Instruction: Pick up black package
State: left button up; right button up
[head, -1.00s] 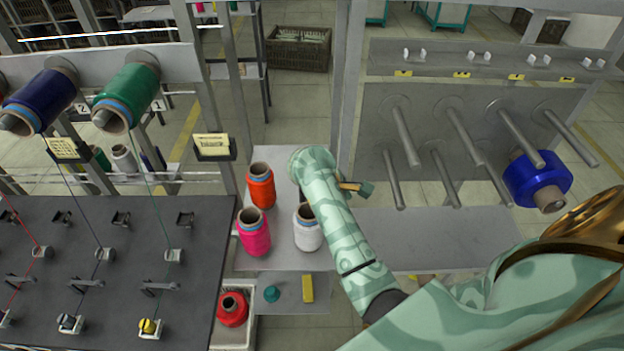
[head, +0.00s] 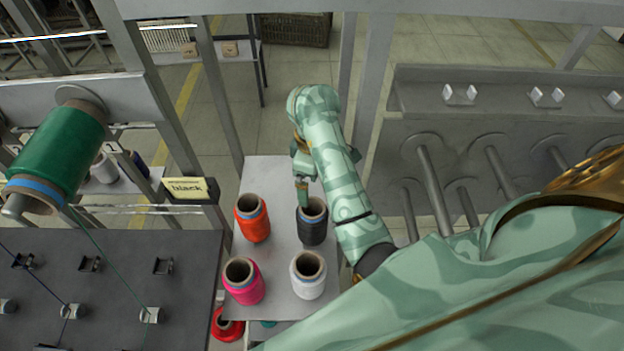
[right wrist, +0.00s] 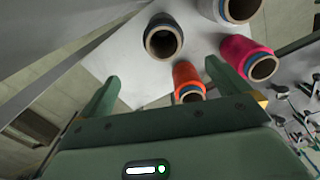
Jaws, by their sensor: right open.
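The black package (head: 312,228), a dark yarn cone with an open tube top, stands upright on the small grey shelf (head: 283,272), right of the orange cone. My right gripper (head: 303,190) is just behind and above its rim in the head view. In the right wrist view the fingers of my right gripper (right wrist: 161,72) are spread, with nothing held. There the black package (right wrist: 133,62) shows beyond and between the fingertips. I cannot tell whether a finger touches it. My left gripper is not in view.
The orange cone (head: 252,222), pink cone (head: 245,286) and white cone (head: 308,280) stand close by on the same shelf. A label reading "black" (head: 188,189) is at the left. A peg rack (head: 470,150) stands at the right.

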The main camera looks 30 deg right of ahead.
jog(key=b, duration=0.7)
send_near(313, 204)
jog(key=f, duration=0.1)
jog(key=s+f, duration=0.1)
jog(key=f, duration=0.1)
jog(key=a+f, duration=0.1)
jog(key=f, duration=0.1)
jog(key=shift+s+a+f, duration=0.1)
jog(key=shift+s+f, duration=0.1)
jog(key=shift+s, duration=0.2)
jog(key=shift+s+f, duration=0.1)
jog(key=shift+f, duration=0.35)
jog(key=f, duration=0.1)
jog(key=f+b, duration=0.1)
jog(key=f, duration=0.2)
jog(key=shift+s+a+f+b, duration=0.1)
jog(key=shift+a+f+b, duration=0.15)
jog(key=shift+f+b, duration=0.05)
jog(key=c, duration=1.1)
